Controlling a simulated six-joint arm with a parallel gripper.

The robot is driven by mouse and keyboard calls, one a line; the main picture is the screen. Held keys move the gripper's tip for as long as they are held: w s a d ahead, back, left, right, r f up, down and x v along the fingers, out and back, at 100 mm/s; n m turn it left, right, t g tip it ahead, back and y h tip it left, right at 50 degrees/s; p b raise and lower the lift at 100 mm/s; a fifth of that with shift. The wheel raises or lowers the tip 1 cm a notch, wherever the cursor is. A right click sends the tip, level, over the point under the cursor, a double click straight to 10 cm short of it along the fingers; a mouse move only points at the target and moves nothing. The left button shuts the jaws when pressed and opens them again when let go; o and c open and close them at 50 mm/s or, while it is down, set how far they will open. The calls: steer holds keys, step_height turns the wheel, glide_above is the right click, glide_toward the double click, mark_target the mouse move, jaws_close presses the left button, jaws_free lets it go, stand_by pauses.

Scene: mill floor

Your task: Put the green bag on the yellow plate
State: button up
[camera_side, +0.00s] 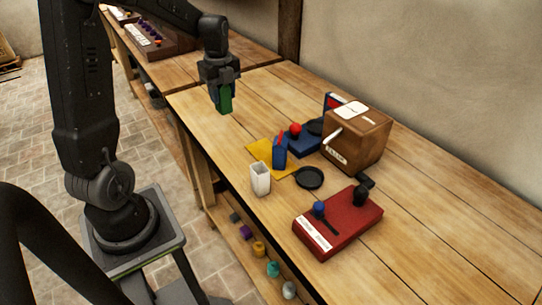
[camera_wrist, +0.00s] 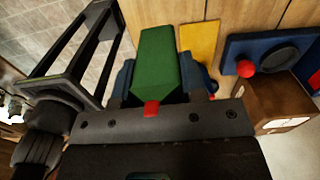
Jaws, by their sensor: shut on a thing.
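The green bag (camera_side: 225,101) is a small upright block held in my gripper (camera_side: 222,88), above the left part of the wooden table. In the wrist view the green bag (camera_wrist: 158,62) sits between the two fingers of my gripper (camera_wrist: 155,85), with a red bit at its near end. The yellow plate (camera_side: 260,149) lies flat on the table, to the right of and below my gripper in the side view. A blue block (camera_side: 280,152) stands at the plate and hides part of it. The yellow plate (camera_wrist: 199,42) also shows right of the bag in the wrist view.
A white cup (camera_side: 260,179) and a black dish (camera_side: 309,178) stand near the plate. A blue device with a red knob (camera_side: 295,130), a brown box with a crank (camera_side: 357,140) and a red device (camera_side: 338,225) lie further right. The table's left part is clear.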

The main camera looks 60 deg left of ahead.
steer(key=shift+s+d+f, duration=0.1)
steer(key=shift+s+f, duration=0.05)
steer(key=shift+s, duration=0.3)
steer(key=shift+w+d+f, duration=0.15)
steer(key=shift+d+f, duration=0.1)
steer(key=shift+d, duration=0.05)
steer(key=w+d+f, duration=0.4)
steer(key=w+d, duration=0.1)
steer(key=w+d+f, duration=0.2)
steer(key=shift+w+d+f, duration=0.3)
steer(key=shift+w, duration=0.05)
steer(key=shift+f, duration=1.95)
steer(key=shift+f, duration=0.1)
steer(key=o, duration=1)
